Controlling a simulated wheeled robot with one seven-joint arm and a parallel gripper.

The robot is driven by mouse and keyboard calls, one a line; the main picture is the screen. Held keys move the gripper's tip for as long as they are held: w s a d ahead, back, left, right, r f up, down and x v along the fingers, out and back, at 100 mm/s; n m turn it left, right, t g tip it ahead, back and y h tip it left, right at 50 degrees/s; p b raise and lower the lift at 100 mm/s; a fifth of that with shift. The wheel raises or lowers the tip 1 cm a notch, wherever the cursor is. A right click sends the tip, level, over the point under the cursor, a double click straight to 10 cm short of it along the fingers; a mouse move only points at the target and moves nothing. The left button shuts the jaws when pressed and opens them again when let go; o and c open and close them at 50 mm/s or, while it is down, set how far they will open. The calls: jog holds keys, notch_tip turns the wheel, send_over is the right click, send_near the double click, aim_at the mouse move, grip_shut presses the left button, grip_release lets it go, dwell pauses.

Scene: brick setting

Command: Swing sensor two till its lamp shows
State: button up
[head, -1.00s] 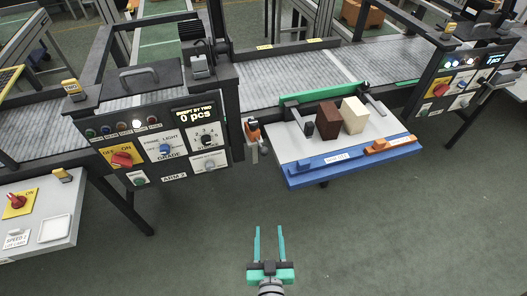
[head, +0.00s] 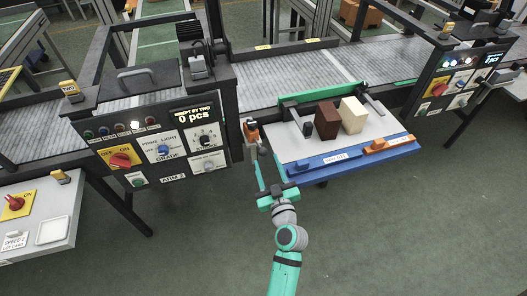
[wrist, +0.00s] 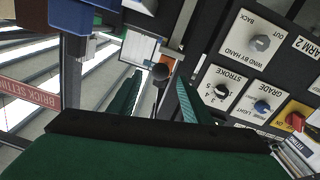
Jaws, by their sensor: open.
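The small orange-and-grey unit on a bracket (head: 251,133), between the ARM 2 panel and the white shelf, appears to be sensor two. No lit lamp can be made out on it. My gripper (head: 266,160) is just below it in the head view, fingers pointing up towards it. In the wrist view a black ball knob on a thin stem (wrist: 160,73) stands between the two open teal fingers (wrist: 156,88), with a gap on each side. Whether the knob belongs to the sensor is hard to tell.
The ARM 2 panel (head: 160,145) is left of my gripper, with knobs, one white lamp lit and a display reading 0 pcs. The white shelf (head: 290,150) with a blue front edge is close on the right, holding a brown and a cream block. Floor below is clear.

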aim_at(263, 152)
jog(key=x, duration=0.6)
jog(key=shift+w+a, duration=0.1)
jog(key=shift+a, duration=0.05)
